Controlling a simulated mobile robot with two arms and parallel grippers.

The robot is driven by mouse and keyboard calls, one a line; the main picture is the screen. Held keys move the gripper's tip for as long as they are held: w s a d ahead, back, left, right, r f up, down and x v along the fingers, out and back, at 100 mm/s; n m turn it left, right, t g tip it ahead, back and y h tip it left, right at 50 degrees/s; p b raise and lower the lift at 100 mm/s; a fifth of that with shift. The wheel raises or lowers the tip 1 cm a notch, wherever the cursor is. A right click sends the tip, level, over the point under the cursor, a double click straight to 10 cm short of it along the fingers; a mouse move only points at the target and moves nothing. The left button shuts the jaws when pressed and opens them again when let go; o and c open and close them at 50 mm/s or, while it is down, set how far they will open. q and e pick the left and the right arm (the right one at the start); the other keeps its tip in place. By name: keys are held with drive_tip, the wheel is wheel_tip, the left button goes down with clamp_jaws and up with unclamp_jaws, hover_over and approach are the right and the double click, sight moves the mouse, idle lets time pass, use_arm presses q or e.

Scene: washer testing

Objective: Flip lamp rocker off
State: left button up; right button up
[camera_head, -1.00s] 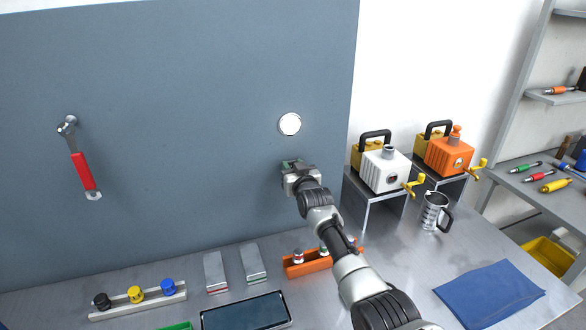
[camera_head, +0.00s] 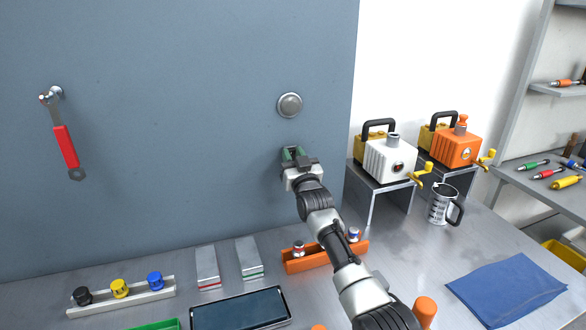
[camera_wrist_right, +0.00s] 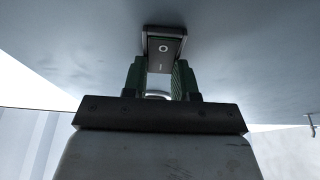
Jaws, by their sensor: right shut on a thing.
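The lamp (camera_head: 289,105) is a round dome on the grey-blue panel (camera_head: 190,100) and is grey and unlit. The lamp rocker (camera_wrist_right: 164,48) is a dark switch in a frame on the panel, with a white circle mark, in the right wrist view. My right gripper (camera_head: 292,154) is at the panel just below the lamp. Its green fingers (camera_wrist_right: 160,80) stand on either side of the rocker's lower part and are shut on it. In the head view the gripper hides the rocker. My left gripper is in neither view.
A red-handled wrench (camera_head: 65,145) hangs on the panel at left. A white box machine (camera_head: 390,158) and an orange one (camera_head: 455,148) stand on risers at right. An orange tray (camera_head: 325,256), a tablet (camera_head: 240,309) and a metal mug (camera_head: 441,204) are on the bench.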

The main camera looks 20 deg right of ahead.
idle(0.3)
drive_tip(key=o, duration=0.9)
drive_tip(key=shift+s+p, duration=0.25)
drive_tip(key=shift+p, duration=0.2)
drive_tip(key=shift+p+v, duration=3.35)
drive_tip(key=shift+v, duration=1.85)
drive_tip(key=shift+w+f, duration=0.1)
drive_tip(key=shift+f, duration=0.1)
